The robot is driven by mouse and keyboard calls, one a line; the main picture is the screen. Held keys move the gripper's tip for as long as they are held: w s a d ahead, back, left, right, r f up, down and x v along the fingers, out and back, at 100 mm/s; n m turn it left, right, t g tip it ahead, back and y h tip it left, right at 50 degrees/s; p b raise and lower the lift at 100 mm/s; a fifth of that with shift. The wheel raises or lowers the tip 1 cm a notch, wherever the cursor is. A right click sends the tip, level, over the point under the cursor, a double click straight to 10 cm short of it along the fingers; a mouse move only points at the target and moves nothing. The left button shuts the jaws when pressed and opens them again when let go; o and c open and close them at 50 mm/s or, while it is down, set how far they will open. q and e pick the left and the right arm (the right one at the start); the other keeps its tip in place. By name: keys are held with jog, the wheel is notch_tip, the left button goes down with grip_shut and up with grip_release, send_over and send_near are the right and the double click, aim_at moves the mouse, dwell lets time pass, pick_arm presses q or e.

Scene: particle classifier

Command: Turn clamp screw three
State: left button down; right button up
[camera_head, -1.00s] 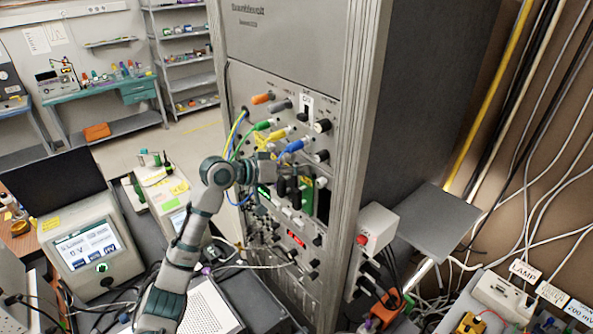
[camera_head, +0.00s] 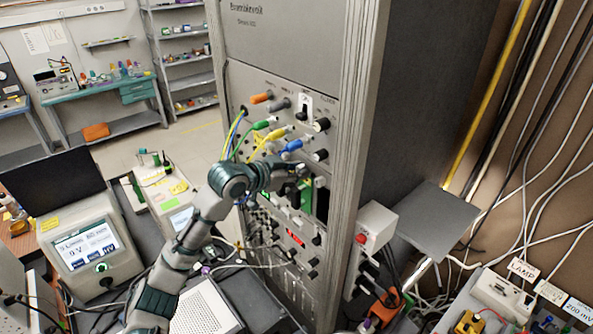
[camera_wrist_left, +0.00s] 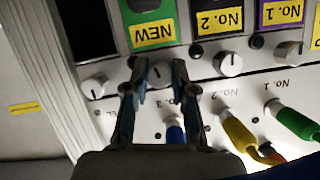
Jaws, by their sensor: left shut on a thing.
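My left gripper (camera_head: 302,171) reaches the rack's front panel from the left in the head view. In the left wrist view, which is upside down, its two fingers (camera_wrist_left: 156,78) are shut on the third clamp screw (camera_wrist_left: 159,73), a silver slotted knob above the blue plug (camera_wrist_left: 174,132) marked No. 3. The screw is hidden behind the gripper in the head view. Clamp screw two (camera_wrist_left: 228,64) and clamp screw one (camera_wrist_left: 289,52) sit free to its right in the wrist view. My right gripper is not in view.
A yellow plug (camera_wrist_left: 240,136) and a green plug (camera_wrist_left: 294,123) stick out beside the blue one. Cards labelled NEW (camera_wrist_left: 152,30), No. 2 (camera_wrist_left: 216,20) and No. 1 (camera_wrist_left: 281,12) sit along the panel. Another knob (camera_wrist_left: 95,88) is at left.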

pick_arm(q)
jog(key=shift+f, duration=0.4)
jog(key=c, duration=1)
grip_release()
jog(key=shift+o, duration=0.2)
jog(key=shift+w+r, duration=0.1)
jog(key=shift+w, duration=0.05)
jog(key=shift+r, duration=0.1)
jog(key=shift+a+r, duration=0.1)
jog(key=v, duration=1.1)
jog(key=shift+s+a, duration=0.25)
jog(key=shift+d, duration=0.1)
